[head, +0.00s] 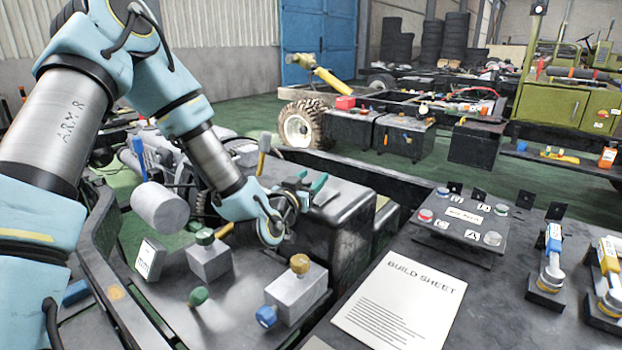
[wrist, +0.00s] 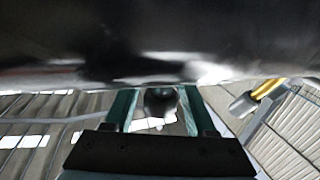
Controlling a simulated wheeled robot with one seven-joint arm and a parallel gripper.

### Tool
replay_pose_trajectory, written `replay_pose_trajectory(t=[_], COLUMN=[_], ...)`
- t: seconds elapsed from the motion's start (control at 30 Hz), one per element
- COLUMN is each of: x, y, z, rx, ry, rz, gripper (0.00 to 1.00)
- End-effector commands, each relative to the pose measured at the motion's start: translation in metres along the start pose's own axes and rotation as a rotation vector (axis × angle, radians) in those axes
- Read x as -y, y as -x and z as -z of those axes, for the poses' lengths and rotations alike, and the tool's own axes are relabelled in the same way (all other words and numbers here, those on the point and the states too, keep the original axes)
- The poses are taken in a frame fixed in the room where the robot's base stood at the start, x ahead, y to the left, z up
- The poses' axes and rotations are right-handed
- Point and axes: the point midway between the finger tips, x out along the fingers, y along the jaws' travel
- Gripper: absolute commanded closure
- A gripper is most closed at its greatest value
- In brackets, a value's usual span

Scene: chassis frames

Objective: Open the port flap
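A dark, glossy surface (wrist: 150,40) fills the top of the wrist view, very close to the fingertips. I cannot make out a port flap clearly; my wrist and gripper hide part of the tank there.
Grey blocks with a green cap (head: 209,262) and a yellow cap (head: 298,290) stand in front of my gripper. A bench at right holds a build sheet (head: 400,305), a button panel (head: 462,225) and fittings. A black frame rail (head: 350,172) runs behind the tank.

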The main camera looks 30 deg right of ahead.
Motion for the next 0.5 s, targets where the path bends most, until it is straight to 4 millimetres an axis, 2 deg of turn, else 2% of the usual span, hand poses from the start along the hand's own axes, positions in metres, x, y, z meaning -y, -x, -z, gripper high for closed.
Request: replay_pose_trajectory(t=[0.03, 0.4, 0.5], x=[0.0001, 0.0001, 0.0001], y=[0.0001, 0.0002, 0.0002], z=[0.0000, 0.0001, 0.0001], rx=[0.000, 0.000, 0.000], ry=[0.000, 0.000, 0.000], rz=[0.000, 0.000, 0.000], gripper=[0.51, 0.92, 1.00])
